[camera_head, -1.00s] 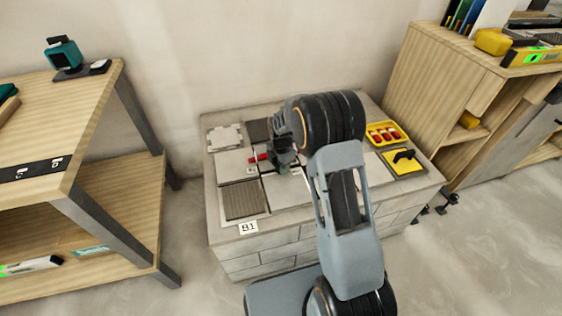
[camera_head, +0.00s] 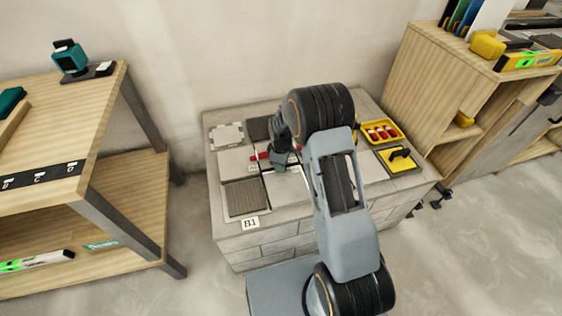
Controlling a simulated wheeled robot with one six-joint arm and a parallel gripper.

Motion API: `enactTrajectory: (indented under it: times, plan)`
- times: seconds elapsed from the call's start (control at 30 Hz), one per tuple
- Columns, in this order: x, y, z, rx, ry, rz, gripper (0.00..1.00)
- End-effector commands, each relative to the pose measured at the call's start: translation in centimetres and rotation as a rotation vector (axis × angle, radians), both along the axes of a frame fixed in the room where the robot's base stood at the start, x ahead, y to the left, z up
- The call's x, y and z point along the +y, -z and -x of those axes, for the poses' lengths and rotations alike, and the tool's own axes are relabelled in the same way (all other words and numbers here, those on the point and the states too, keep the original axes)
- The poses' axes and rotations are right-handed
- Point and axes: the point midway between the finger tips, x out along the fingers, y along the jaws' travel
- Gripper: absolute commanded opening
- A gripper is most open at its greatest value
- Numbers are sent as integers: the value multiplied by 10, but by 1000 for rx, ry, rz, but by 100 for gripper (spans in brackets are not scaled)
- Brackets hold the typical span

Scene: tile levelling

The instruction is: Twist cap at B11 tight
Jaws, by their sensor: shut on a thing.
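My gripper (camera_head: 279,164) points down at the tiles on the block-built bench (camera_head: 290,238), near the seam between light tiles. Its jaws are shut on the cap, which the fingers hide almost wholly. A small red piece (camera_head: 262,156) shows just left of the fingers; how it joins the cap is unclear. A small white label (camera_head: 253,168) lies close by, too small to read. My arm covers the tiles to the right of the gripper.
A yellow tray (camera_head: 381,132) of red pieces and a yellow float (camera_head: 398,160) sit at the right. Wooden shelving (camera_head: 120,180) stands left and a wooden cabinet (camera_head: 440,90) right.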

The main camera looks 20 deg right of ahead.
Motion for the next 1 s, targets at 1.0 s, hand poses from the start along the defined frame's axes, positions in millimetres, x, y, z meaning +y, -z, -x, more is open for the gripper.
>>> enactTrajectory:
  times: [1.0]
  plan:
    - [0, -1, 0, 1, 964, -1, 9]
